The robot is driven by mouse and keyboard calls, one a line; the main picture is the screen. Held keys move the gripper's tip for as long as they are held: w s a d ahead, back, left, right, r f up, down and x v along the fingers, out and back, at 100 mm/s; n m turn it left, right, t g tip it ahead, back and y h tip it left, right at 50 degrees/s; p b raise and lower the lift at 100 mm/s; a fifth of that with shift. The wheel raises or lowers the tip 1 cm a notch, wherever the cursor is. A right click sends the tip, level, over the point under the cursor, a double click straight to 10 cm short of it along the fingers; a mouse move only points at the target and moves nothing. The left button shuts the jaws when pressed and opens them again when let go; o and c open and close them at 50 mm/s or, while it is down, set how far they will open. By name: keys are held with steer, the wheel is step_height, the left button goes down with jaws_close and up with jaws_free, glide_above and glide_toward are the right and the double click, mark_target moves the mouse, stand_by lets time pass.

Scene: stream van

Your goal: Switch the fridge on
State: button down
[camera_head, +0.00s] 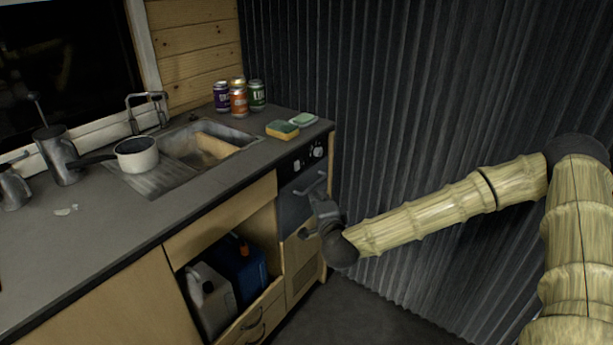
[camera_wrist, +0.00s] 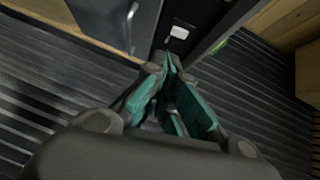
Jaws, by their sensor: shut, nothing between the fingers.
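The fridge (camera_head: 292,207) is a dark-fronted unit with a bar handle, at the right end of the counter. Above its door is a black control panel (camera_head: 307,158) with round knobs and a small white piece (camera_head: 297,165). My gripper (camera_head: 318,192) is shut and empty in front of the door, below the panel. I cannot tell the switch's position.
The counter (camera_head: 130,228) holds a sink (camera_head: 205,142), a pot (camera_head: 137,155), several cans (camera_head: 238,101) and sponges (camera_head: 282,130). An open cubby below holds jerrycans (camera_head: 210,298). A corrugated wall (camera_head: 420,90) stands right of the counter. The floor (camera_head: 350,315) in front looks clear.

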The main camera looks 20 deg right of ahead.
mark_target(297, 165)
steer(key=shift+w+d+r+m+h, duration=0.15)
steer(key=shift+d+r+m, duration=0.05)
steer(key=shift+d+r, duration=0.2)
steer(key=shift+w+d+r+m+h, duration=0.1)
steer(key=shift+d+r+m+h, duration=0.1)
steer(key=shift+d+r, duration=0.15)
steer(key=a+p+x, duration=0.1)
steer(key=a+x, duration=0.1)
steer(key=x, duration=1)
steer(key=shift+w+a, duration=0.3)
steer(key=shift+w, duration=0.35)
steer(key=shift+f, duration=0.1)
steer(key=shift+a, duration=0.1)
